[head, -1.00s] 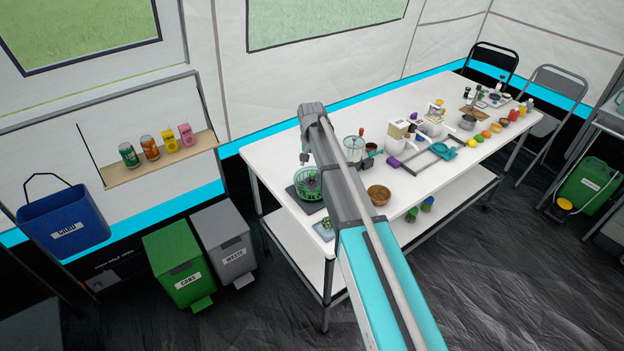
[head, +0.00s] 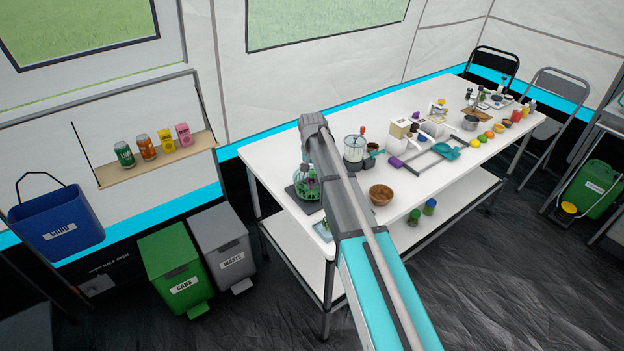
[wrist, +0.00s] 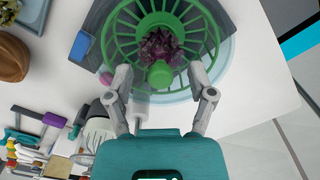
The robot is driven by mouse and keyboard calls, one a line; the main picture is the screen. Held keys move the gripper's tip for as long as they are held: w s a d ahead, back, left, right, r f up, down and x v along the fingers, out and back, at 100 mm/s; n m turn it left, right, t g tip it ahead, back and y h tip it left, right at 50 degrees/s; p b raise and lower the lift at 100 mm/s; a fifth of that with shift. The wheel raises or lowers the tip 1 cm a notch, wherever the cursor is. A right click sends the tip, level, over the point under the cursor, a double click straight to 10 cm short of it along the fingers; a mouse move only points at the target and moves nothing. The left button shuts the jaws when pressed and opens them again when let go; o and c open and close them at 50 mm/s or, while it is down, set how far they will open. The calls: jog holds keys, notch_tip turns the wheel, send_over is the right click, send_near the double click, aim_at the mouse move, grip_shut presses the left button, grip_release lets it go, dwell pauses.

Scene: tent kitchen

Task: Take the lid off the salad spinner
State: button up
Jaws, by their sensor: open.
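The salad spinner (head: 306,188) stands on a dark mat at the near left end of the white table. In the wrist view its green slatted basket (wrist: 107,45) holds something dark purple, seen through what looks like a clear lid. A green knob (wrist: 160,74) sits at the lid's middle. My gripper (wrist: 160,76) is open above the lid, one finger on each side of the knob, with gaps between. I cannot tell whether the fingertips touch the lid. In the head view my arm hides part of the spinner.
A clear container with a red handle (head: 354,147) stands to the right of the spinner, near a brown bowl (head: 381,194). A small tray (head: 322,230) lies at the near edge. Further right the table (head: 275,146) is crowded; its back left is bare.

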dwell(0.4)
grip_shut()
jog(key=shift+r, duration=0.15)
dwell(0.4)
notch_tip(320, 180, up, 2)
jog(key=shift+r+p, duration=0.1)
jog(key=shift+p, duration=1.1)
jog(key=s+d+r+p, duration=0.1)
jog(key=s+r+p, duration=0.9)
jog(key=s, duration=0.4)
jog(key=shift+d+r+p, duration=0.25)
jog(key=shift+d+p, duration=0.05)
jog(key=shift+p, duration=0.05)
